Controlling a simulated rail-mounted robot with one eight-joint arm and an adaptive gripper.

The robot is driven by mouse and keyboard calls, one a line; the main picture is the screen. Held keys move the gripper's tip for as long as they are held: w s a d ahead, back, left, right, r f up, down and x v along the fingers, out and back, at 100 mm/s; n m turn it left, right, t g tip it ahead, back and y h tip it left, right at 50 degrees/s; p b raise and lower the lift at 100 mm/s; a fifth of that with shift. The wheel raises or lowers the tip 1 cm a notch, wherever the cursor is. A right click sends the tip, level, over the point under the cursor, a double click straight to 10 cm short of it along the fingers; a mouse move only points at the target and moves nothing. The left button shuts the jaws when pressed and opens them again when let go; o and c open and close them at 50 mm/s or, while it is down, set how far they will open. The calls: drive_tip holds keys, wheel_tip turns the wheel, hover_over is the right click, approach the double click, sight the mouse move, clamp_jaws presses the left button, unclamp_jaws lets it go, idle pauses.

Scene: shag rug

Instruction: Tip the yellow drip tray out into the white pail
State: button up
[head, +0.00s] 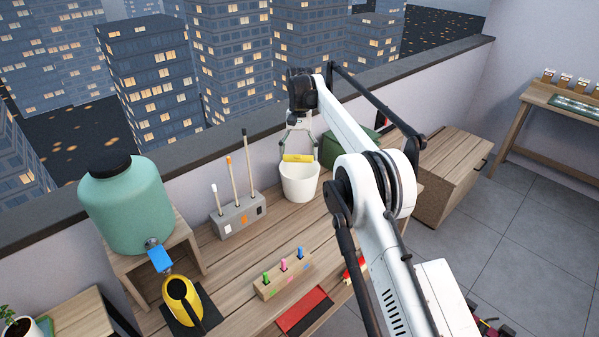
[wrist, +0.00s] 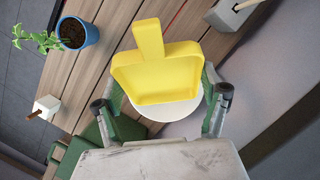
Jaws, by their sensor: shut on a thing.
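The yellow drip tray (head: 297,158) is in my gripper (head: 299,143), at the mouth of the white pail (head: 299,186) in the head view. In the wrist view, the tray (wrist: 158,75) sits between the two fingers of my gripper (wrist: 163,105), its short handle pointing away from my wrist. I look onto its shallow inside and make out no contents. The pail (wrist: 170,112) shows behind the tray in the wrist view, mostly hidden by it. The pail stands upright on the wooden bench; its inside is largely hidden.
A grey block with upright tools (head: 238,216) stands left of the pail. A green box (head: 333,146) is behind my arm. Bare bench lies in front of the pail.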

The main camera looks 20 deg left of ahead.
drive_tip(key=b, duration=0.2)
drive_tip(key=shift+s+f+t+b, duration=0.2)
drive_tip(key=shift+f+t+b, duration=0.1)
drive_tip(key=shift+b, duration=0.1)
drive_tip(key=shift+d+f+t+b, duration=0.15)
drive_tip(key=shift+t+b, duration=0.15)
drive_tip(key=shift+b, duration=0.55)
drive_tip(key=shift+s+f+t+b, duration=0.15)
drive_tip(key=shift+t+b, duration=0.15)
drive_tip(key=shift+b, duration=0.25)
drive_tip(key=f+t+b, duration=0.1)
drive_tip(key=b, duration=0.1)
drive_tip(key=s+t+y+b, duration=0.1)
drive_tip(key=t+b, duration=0.1)
drive_tip(key=f+t+b, duration=0.1)
drive_tip(key=t+b, duration=0.1)
drive_tip(key=shift+s+d+f, duration=0.1)
drive_tip(key=shift+s+f, duration=0.05)
drive_tip(key=shift+f, duration=0.15)
drive_tip(key=shift+t+y+b, duration=0.3)
drive_tip(key=shift+r, duration=0.1)
drive_tip(key=shift+r+p, duration=1.05)
drive_tip(key=shift+r, duration=0.95)
drive_tip(key=shift+d, duration=0.1)
